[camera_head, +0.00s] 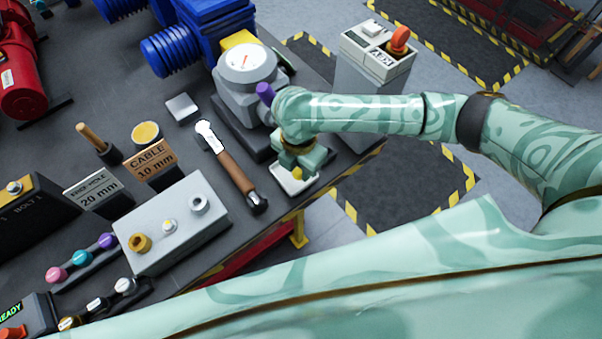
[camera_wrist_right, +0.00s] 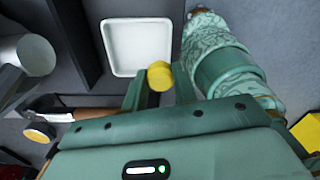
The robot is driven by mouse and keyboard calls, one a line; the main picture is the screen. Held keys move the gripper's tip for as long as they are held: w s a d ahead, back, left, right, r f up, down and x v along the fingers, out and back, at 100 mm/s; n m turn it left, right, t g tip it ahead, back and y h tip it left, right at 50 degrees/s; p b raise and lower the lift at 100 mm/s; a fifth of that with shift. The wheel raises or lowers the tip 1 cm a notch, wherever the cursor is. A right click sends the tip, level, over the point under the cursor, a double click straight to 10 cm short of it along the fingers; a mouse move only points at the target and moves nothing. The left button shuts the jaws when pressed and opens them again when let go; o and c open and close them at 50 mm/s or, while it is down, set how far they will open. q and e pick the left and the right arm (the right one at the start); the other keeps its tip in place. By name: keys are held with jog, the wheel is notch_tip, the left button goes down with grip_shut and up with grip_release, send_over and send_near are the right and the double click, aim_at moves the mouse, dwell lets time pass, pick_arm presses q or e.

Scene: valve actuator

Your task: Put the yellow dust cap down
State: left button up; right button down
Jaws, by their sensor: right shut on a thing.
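The yellow dust cap (camera_head: 297,173) is between the fingertips of my right gripper (camera_head: 298,167). In the right wrist view the cap (camera_wrist_right: 160,76) shows as a small yellow disc between the two fingers of the gripper (camera_wrist_right: 160,86), which is shut on it. A shallow white tray (camera_head: 292,188) lies under the gripper near the table's front edge. In the right wrist view the cap overlaps the near right corner of the tray (camera_wrist_right: 137,46). I cannot tell whether the cap touches the tray. My left gripper is not in view.
The valve actuator with a gauge (camera_head: 245,65) stands just behind the gripper, with a purple part (camera_head: 265,93) close to my wrist. A grey box (camera_head: 170,225) with fittings stands farther left.

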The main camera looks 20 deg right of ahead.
jog(key=shift+w+d+f, duration=0.15)
jog(key=shift+f, duration=0.1)
jog(key=f, duration=0.1)
jog(key=f+b, duration=0.2)
jog(key=f, duration=0.1)
jog(key=shift+w+d, duration=0.2)
jog(key=shift+d, duration=0.05)
jog(key=shift+r, duration=0.15)
jog(key=c, duration=1.1)
grip_release()
notch_tip(320, 180, up, 12)
jog(key=p, duration=0.5)
